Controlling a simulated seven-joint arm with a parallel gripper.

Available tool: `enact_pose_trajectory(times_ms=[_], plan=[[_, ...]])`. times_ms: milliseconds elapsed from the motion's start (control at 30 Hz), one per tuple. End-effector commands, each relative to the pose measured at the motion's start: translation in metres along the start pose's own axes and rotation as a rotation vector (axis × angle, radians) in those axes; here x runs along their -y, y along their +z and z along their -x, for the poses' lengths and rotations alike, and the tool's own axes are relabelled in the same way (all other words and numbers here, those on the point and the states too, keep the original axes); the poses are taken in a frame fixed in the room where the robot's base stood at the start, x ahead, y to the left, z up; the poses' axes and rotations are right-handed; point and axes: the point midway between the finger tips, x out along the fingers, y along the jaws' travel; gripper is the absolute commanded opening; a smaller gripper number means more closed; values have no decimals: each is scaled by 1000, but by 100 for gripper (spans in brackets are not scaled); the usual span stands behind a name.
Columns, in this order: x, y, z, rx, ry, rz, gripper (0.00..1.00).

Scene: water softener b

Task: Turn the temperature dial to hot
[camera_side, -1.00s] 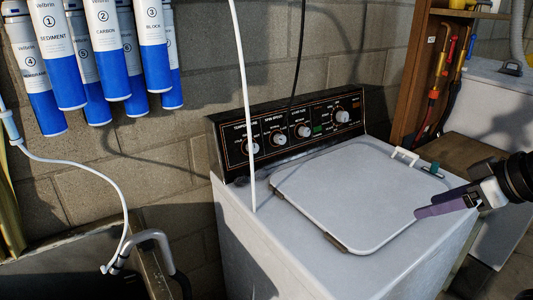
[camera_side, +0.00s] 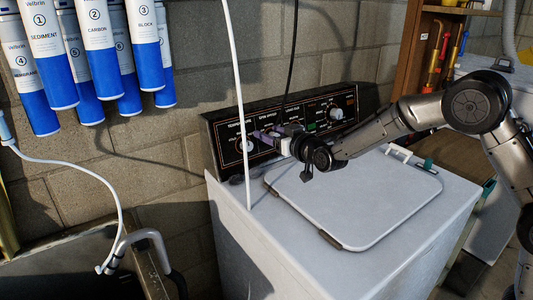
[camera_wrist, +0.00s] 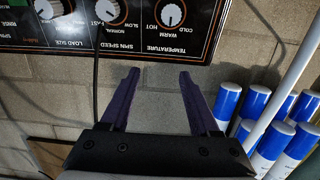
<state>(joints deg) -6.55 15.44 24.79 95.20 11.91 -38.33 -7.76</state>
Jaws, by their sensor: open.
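The temperature dial (camera_side: 245,146) is the leftmost white knob on the black control panel at the back of the white washer. In the wrist view, which is upside down, the dial (camera_wrist: 172,14) is at the top, beside the "TEMPERATURE" label and cold, hot and warm marks. I cannot clearly tell where its pointer stands. My gripper (camera_side: 262,137) is just right of the dial in the side view, in front of the panel. In the wrist view my gripper (camera_wrist: 157,74) is open, its purple fingers apart with nothing between them, and the dial lies beyond the tips.
The spin speed knob (camera_wrist: 110,10) sits beside the dial. A white hose (camera_side: 238,100) runs down in front of the panel near the dial. A black cable hangs behind my gripper. Blue and white filter cartridges (camera_side: 100,70) hang at left. The washer lid (camera_side: 360,205) is shut.

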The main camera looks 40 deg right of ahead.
Motion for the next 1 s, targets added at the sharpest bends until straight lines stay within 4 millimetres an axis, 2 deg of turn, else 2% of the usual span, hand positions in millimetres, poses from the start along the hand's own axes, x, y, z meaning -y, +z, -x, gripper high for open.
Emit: enact_pose_trajectory(times_ms=[33, 100, 233, 467, 1000], plan=[[3, 21, -6, 32, -4, 4, 62], [6, 40, -10, 62, -7, 9, 62], [9, 57, -12, 91, -12, 13, 62], [11, 60, -27, 95, -14, 14, 62], [11, 67, -99, 93, -14, 13, 62]])
